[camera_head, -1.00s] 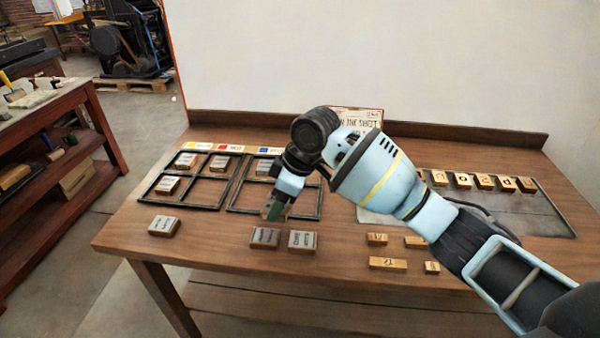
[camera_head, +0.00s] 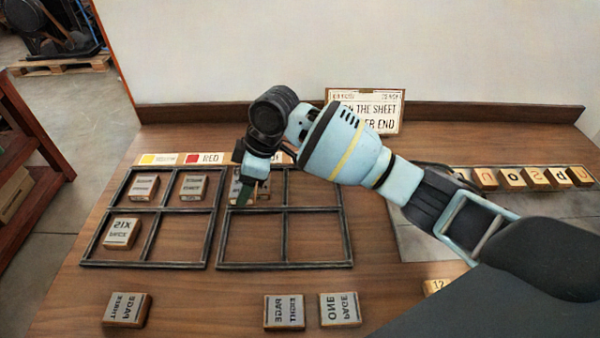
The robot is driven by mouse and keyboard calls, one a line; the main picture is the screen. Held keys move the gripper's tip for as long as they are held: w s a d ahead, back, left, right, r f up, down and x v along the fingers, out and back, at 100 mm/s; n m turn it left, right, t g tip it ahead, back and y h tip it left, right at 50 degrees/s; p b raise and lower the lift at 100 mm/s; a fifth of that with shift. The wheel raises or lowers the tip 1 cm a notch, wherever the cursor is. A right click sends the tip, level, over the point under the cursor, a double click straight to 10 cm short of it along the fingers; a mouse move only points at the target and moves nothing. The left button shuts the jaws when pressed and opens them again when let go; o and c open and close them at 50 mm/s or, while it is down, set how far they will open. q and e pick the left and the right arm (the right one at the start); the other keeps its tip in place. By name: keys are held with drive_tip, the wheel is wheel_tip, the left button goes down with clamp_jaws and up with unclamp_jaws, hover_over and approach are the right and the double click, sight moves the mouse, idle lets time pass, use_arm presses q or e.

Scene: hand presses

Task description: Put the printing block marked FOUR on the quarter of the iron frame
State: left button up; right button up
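Two dark iron frames, a left one (camera_head: 146,207) and a right one (camera_head: 284,208), lie on the table, each split into quarters. The left frame holds printing blocks in its upper left (camera_head: 144,187), upper right (camera_head: 191,186) and lower left quarters, the last marked SIX (camera_head: 120,232). One block (camera_head: 263,187) sits in the right frame's upper left quarter, partly hidden by my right gripper (camera_head: 245,194). The gripper points down at that block; its finger gap is not clear. I cannot read FOUR on any block. My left gripper is out of view.
Blocks marked THREE (camera_head: 127,310), EIGHT (camera_head: 284,311) and ONE (camera_head: 340,309) lie in front of the frames. Coloured labels (camera_head: 192,159) line the frames' back. A sign (camera_head: 378,108) stands by the wall. Letter blocks (camera_head: 536,177) sit at right. The right frame's other quarters look empty.

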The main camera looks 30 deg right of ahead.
drive_tip(key=shift+w, duration=0.2)
drive_tip(key=shift+s+r, duration=0.1)
drive_tip(key=shift+s, duration=0.05)
hover_over(308, 189)
drive_tip(key=shift+s+d+f+p, duration=0.15)
drive_tip(key=shift+f+p, duration=0.1)
drive_tip(key=shift+f, duration=0.1)
drive_tip(key=shift+s+d+f+p, duration=0.1)
drive_tip(key=shift+f+p, duration=0.1)
drive_tip(key=shift+f, duration=0.15)
drive_tip(key=shift+d+f, duration=0.25)
drive_tip(key=shift+f, duration=0.65)
drive_tip(key=shift+d+f, duration=0.2)
drive_tip(key=shift+f, duration=0.7)
drive_tip(key=shift+f, duration=0.2)
drive_tip(key=o, duration=1)
drive_tip(key=shift+o, duration=0.2)
drive_tip(key=shift+r, duration=0.2)
